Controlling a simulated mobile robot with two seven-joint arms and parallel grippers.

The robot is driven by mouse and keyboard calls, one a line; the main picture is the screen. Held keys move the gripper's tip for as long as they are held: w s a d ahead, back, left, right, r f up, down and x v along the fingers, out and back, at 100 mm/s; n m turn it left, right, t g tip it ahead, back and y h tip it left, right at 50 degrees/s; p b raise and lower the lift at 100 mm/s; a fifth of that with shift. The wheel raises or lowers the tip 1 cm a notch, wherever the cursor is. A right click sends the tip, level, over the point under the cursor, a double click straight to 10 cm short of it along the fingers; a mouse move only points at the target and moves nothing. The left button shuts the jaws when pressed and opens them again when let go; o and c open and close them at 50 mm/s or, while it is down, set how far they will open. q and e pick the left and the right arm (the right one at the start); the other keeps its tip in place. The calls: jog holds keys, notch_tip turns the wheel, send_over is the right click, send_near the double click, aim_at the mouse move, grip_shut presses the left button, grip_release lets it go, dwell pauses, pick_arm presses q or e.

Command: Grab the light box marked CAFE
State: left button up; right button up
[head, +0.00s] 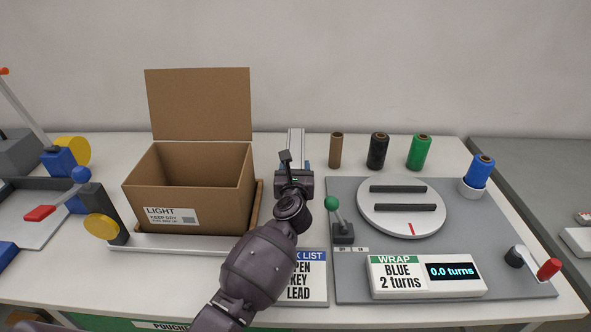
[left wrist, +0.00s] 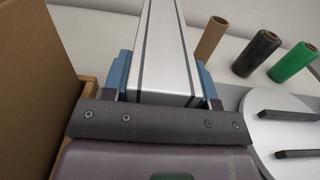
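A slim silver-white box (head: 296,138) with dark edge stripes stands upright behind my left gripper (head: 294,172); I take it for the light box. I see it edge-on, and no CAFE marking shows. In the left wrist view the silver box (left wrist: 168,50) runs up from between the two blue fingers of my left gripper (left wrist: 166,85). The fingers lie against both its sides with no clear gap. The gripper body hides its lower part. My right gripper is in neither view.
An open cardboard box (head: 190,195) marked LIGHT stands close on the left. On the right are a grey mat (head: 345,285) with a turntable (head: 385,222), a green-knobbed lever (head: 335,215) and a wrap display (head: 425,277). Brown (head: 336,150), black (head: 377,151) and green (head: 419,152) rolls stand behind.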

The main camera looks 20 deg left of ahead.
pick_arm(q)
grip_shut()
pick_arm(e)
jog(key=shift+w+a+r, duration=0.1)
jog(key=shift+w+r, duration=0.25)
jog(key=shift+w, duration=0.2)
pick_arm(q)
jog(key=shift+r, duration=0.15)
